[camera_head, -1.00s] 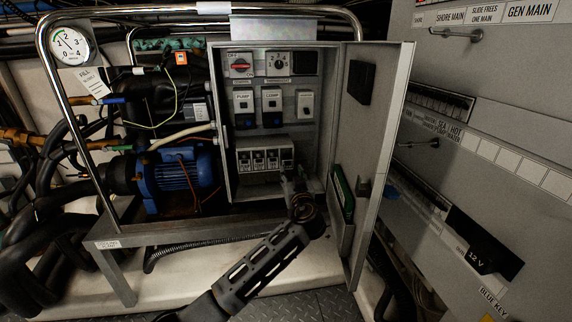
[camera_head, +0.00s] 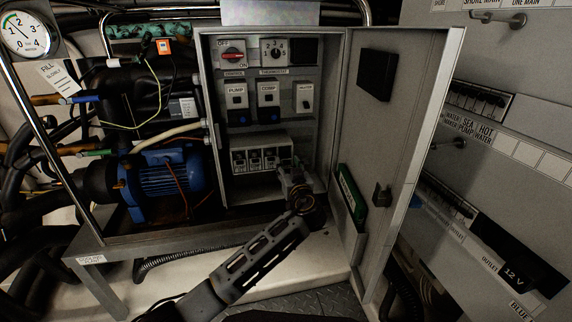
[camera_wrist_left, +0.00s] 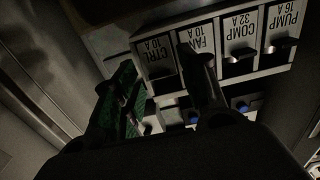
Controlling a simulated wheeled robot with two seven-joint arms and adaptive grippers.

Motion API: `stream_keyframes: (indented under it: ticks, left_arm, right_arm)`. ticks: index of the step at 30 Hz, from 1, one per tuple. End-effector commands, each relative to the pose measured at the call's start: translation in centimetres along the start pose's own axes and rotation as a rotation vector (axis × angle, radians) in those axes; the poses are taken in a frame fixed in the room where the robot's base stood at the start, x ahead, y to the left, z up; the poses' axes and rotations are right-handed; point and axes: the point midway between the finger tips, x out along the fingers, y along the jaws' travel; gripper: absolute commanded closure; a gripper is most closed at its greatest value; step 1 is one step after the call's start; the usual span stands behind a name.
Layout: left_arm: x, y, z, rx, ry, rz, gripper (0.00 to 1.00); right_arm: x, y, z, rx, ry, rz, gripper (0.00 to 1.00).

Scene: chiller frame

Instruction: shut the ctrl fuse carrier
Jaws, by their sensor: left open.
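The ctrl fuse carrier (camera_wrist_left: 164,84) is at the left end of the fuse row in the left wrist view, under a white label reading CTRL 10 A. Its front is dark there, and I cannot tell how far it is tilted out. In the head view the fuse block (camera_head: 262,157) sits low in the open cabinet, and my gripper covers part of its right end. My left gripper (camera_head: 291,172) is in front of that end. In the left wrist view its open fingers (camera_wrist_left: 160,92) stand either side of the ctrl position; contact is unclear. My right gripper is out of view.
The fan (camera_wrist_left: 203,42), comp (camera_wrist_left: 240,45) and pump (camera_wrist_left: 284,38) carriers sit beside ctrl. The cabinet door (camera_head: 405,130) stands open on the right, with a green item (camera_head: 350,190) in its pocket. A blue motor (camera_head: 165,178) is left of the cabinet.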

Motion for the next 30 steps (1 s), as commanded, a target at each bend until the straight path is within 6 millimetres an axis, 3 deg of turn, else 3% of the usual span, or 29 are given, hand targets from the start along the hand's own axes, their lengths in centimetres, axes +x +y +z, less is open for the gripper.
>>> stream_keyframes:
  ticks: [11, 21, 30]
  left_arm:
    - [-0.10, 0.09, 0.00, 0.000, 0.000, 0.000, 0.57]
    - [-0.09, 0.07, 0.02, 0.000, 0.000, 0.000, 0.98]
    - [-0.04, 0.08, -0.14, 0.000, -0.014, -0.001, 1.00]
  right_arm:
    - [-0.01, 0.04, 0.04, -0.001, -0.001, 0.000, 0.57]
    - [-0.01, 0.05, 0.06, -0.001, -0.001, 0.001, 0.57]
    - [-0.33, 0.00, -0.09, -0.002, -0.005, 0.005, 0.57]
